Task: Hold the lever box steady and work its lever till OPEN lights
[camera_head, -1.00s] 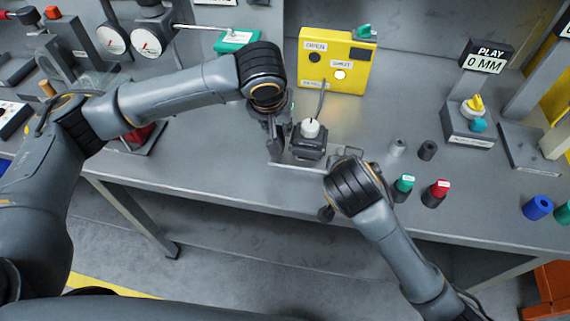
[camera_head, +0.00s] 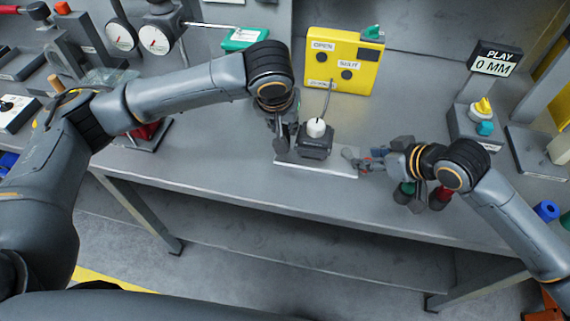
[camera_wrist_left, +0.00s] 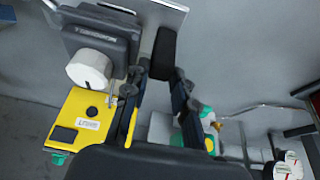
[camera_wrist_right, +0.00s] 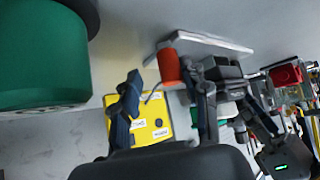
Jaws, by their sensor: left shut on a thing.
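The lever box (camera_head: 316,143), dark with a white knob (camera_head: 315,127), stands on a pale plate near the table's front edge. My left gripper (camera_head: 282,146) is at its left side, shut on a dark upright block (camera_wrist_left: 163,52) beside the box. My right gripper (camera_head: 366,159) is to the right of the box, fingers apart. In the right wrist view an orange-red cylinder (camera_wrist_right: 168,64), apparently the lever's grip, shows between the open fingers; contact cannot be told. The yellow panel (camera_head: 356,87) behind has OPEN and SHUT lamps, both dark.
Green (camera_head: 406,188) and red (camera_head: 440,197) pegs stand under my right wrist, and a large green cylinder (camera_wrist_right: 42,55) is close in its view. A PLAY 0 MM display (camera_head: 494,62) stands at right. Gauges (camera_head: 155,40) are at back left.

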